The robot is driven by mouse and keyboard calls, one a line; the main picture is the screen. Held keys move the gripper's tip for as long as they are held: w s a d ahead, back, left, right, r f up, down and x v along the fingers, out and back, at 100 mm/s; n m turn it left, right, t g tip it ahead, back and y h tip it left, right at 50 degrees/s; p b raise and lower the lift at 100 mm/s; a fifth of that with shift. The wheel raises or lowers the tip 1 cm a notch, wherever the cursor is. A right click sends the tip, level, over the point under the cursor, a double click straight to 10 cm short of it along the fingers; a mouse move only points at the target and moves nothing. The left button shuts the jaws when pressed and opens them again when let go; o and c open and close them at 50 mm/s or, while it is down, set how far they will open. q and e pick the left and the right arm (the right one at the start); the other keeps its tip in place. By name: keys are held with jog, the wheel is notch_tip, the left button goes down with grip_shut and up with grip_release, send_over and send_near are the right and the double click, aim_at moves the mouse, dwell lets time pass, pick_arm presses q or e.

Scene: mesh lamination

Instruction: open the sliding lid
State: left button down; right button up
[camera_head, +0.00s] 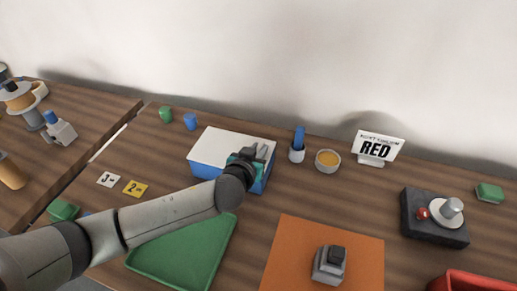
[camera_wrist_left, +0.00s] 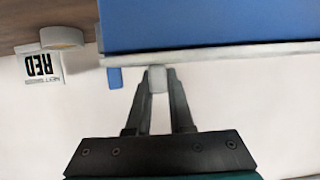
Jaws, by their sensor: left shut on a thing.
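The blue box (camera_head: 203,171) stands on the brown table with its white lid (camera_head: 222,143) across the top. I see no opening in the visible part of the top. My left gripper (camera_head: 257,154) is at the right end of the lid and hides part of that end. In the left wrist view the picture is upside down: the blue box wall (camera_wrist_left: 215,25) is at the top, with the pale lid edge (camera_wrist_left: 230,53) below it. There the gripper's fingers are shut on a small light-grey handle (camera_wrist_left: 157,76) at the lid.
Right of the box are a cup with a blue item (camera_head: 297,150), a round container (camera_head: 327,161) and a "RED" sign (camera_head: 377,147). In front lie a green tray (camera_head: 190,262) and an orange mat (camera_head: 290,255). A dark device (camera_head: 428,228) stands at right.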

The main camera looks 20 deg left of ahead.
aim_at(201, 142)
dwell(0.6)
pick_arm(q)
jog(key=a, duration=0.5)
jog(key=a+p, duration=0.1)
jog(key=a, duration=1.1)
jog(key=shift+w+a, duration=0.1)
jog(key=shift+w, duration=0.2)
jog(key=c, duration=0.8)
grip_release()
jog(key=p+v, duration=0.3)
jog(key=v, duration=1.2)
jog(key=shift+s+r, duration=0.1)
